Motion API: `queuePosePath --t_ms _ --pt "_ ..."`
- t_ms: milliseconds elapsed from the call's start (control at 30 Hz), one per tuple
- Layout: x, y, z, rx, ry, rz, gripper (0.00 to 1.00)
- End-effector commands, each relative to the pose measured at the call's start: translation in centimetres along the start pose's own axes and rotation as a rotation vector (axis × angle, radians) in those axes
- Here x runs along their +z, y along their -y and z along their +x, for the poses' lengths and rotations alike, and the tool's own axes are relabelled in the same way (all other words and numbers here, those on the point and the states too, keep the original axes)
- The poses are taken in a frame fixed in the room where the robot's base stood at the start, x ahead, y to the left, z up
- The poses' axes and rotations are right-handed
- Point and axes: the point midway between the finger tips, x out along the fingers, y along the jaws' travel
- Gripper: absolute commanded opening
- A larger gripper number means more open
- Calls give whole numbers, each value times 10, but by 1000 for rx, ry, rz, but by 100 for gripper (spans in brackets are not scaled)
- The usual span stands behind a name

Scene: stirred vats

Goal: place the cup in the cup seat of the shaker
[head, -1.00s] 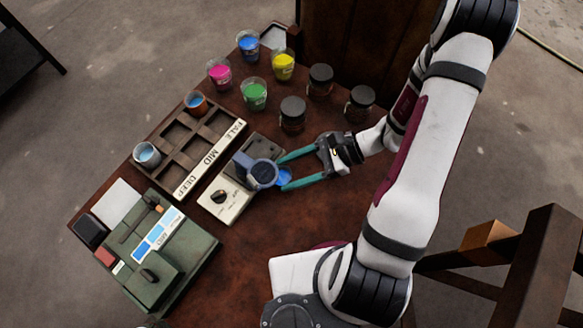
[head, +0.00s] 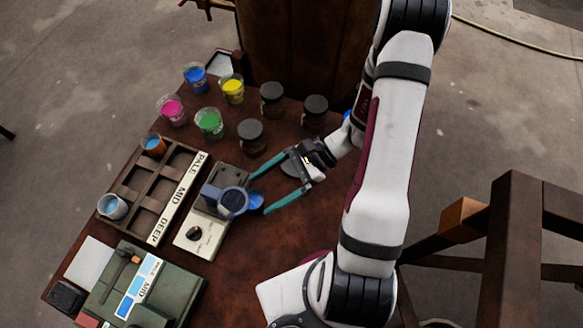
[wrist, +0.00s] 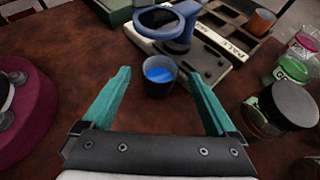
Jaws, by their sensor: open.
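The cup (wrist: 160,76) is a small dark cup with blue liquid. It stands upright on the table beside the shaker, and its blue content (head: 256,199) shows in the head view. The shaker (head: 200,232) has a cream front panel with a black knob and a dark blue ring, its cup seat (head: 233,202). The seat's ring also shows in the wrist view (wrist: 188,34), just behind the cup, and no cup is visible in it. My gripper (head: 258,197) is open, its teal fingertips on either side of the cup with gaps to both. In the wrist view the fingers (wrist: 160,75) touch nothing.
A wooden rack (head: 150,232) labelled PALE, MID, DEEP holds an orange-brown cup and a light blue cup. Several paint cups and dark-lidded jars (head: 251,137) stand at the back. A green device (head: 150,290) sits at front left.

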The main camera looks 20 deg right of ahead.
Motion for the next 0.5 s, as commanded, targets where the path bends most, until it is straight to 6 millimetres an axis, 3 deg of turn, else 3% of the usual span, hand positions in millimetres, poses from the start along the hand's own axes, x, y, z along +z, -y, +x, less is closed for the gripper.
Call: queuePosePath --t_ms 100,300,433,500 --pt "-1 1 -35 -8 -5 -1 93" --pt "-1 1 -84 -4 -3 0 93" --pt "1 0 -99 1 -5 -4 93" --pt "11 -1 -102 32 -36 -35 93"
